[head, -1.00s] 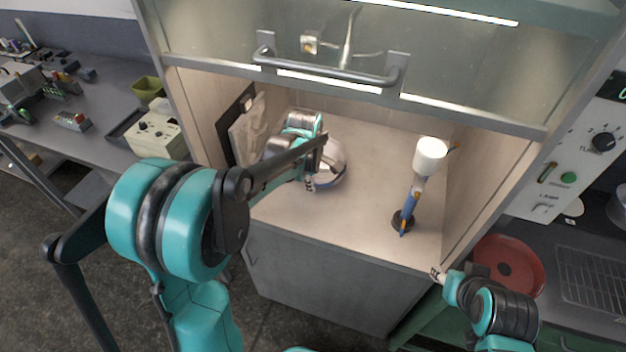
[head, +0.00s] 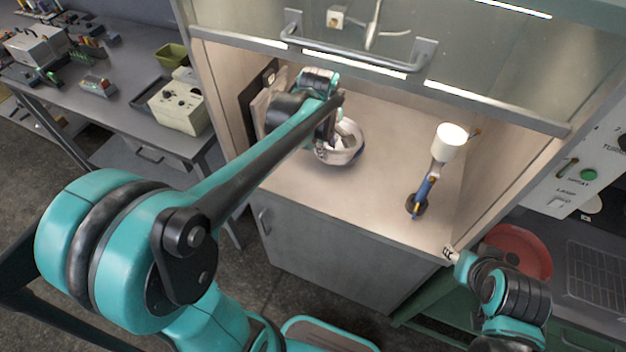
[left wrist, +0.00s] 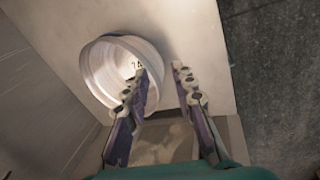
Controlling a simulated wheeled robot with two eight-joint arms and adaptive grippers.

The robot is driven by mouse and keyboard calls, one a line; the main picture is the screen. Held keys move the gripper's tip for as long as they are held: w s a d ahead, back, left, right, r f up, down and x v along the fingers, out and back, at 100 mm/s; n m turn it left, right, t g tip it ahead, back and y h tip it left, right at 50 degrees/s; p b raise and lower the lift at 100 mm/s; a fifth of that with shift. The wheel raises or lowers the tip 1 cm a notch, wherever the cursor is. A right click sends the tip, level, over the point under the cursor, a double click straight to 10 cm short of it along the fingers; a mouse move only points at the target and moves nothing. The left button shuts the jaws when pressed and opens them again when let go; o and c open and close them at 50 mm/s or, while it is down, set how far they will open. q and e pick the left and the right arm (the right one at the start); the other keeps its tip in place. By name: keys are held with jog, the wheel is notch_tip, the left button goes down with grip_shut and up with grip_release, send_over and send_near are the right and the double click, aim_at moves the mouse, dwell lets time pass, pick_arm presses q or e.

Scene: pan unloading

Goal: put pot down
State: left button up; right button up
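The pot (head: 352,152), pale and round with an open top, is on the cabinet floor toward the left side. In the left wrist view the pot (left wrist: 95,72) shows its open mouth and inner wall. My left gripper (head: 328,142) is at the pot. In the left wrist view its fingers (left wrist: 162,72) are apart, one over the pot's mouth and one outside the right rim. I see no firm contact with the wall. My right gripper (head: 449,253) is low at the cabinet's front right corner, away from the pot, too small to read.
A blue-handled stand with a white top (head: 451,138) is right of the pot. The cabinet's raised glass front with a handle (head: 355,50) hangs above. A red round dish (head: 520,250) lies outside at right. The cabinet floor (head: 390,130) between pot and stand is clear.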

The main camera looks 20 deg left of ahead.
pick_arm(q)
jog(key=s+d+m+t, duration=0.1)
jog(key=s+m+t, duration=0.3)
jog(key=s+m, duration=1.1)
jog(key=shift+s, duration=1.25)
jog(key=shift+d, duration=0.1)
notch_tip(320, 180, down, 5)
jog(key=b, duration=0.4)
jog(key=shift+r+b, duration=0.1)
jog(key=shift+b, duration=0.3)
